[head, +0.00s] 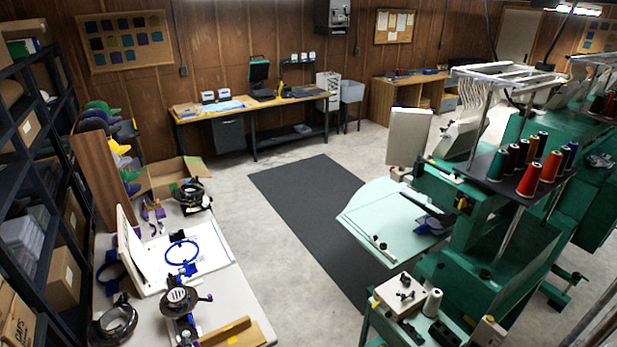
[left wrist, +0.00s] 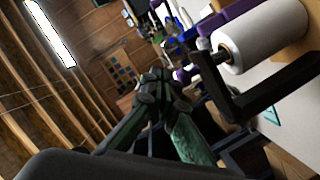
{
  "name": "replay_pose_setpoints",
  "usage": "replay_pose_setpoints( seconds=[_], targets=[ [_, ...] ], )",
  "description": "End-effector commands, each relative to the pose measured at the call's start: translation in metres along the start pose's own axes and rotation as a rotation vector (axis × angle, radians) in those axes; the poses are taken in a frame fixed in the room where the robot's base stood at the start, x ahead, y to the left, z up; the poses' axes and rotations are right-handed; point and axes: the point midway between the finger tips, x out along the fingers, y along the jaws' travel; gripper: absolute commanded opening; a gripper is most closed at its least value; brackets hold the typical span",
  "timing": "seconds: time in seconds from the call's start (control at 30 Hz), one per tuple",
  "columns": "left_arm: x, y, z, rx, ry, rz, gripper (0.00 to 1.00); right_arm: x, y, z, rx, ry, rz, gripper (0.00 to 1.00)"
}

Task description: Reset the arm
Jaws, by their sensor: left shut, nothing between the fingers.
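My left gripper (left wrist: 155,88) shows in the left wrist view. Its dark, partly greenish fingers meet at the tips, shut with nothing between them, in the middle of the picture. I cannot make out the left gripper surely in the head view. My right gripper is not seen in either view.
In the head view a pale table (head: 226,304) on the left bears a white hooping board (head: 150,272), a blue hoop (head: 182,254) and dark fixtures. Shelves (head: 30,140) stand further left. A green embroidery machine (head: 480,250) stands right. The dark mat (head: 305,200) between is clear.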

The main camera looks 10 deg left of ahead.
Motion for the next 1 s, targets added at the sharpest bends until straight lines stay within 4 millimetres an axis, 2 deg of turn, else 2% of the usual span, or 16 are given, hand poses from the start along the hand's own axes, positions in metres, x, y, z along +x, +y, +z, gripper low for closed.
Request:
replay_pose_setpoints(
  seconds=[0.17, 0.27, 0.4, 0.5, 0.7, 1.0],
  targets=[
    [-0.036, 0.015, 0.007, 0.272, -0.237, -0.006, 0.0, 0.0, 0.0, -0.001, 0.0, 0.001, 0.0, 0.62],
    [-0.073, 0.021, 0.018, 0.447, -0.398, -0.02, 0.0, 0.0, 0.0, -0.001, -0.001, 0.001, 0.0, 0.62],
    [-0.14, 0.022, 0.032, 0.671, -0.615, -0.045, 0.0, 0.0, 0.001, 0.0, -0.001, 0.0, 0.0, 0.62],
    [-0.181, 0.022, 0.035, 0.784, -0.731, -0.06, 0.0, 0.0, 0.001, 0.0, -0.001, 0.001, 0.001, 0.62],
    [-0.245, 0.018, 0.035, 0.93, -0.894, -0.083, 0.0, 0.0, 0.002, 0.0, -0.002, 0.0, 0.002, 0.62],
    [-0.317, 0.014, 0.025, 1.063, -1.063, -0.106, 0.0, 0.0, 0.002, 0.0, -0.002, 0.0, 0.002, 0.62]
  ],
)
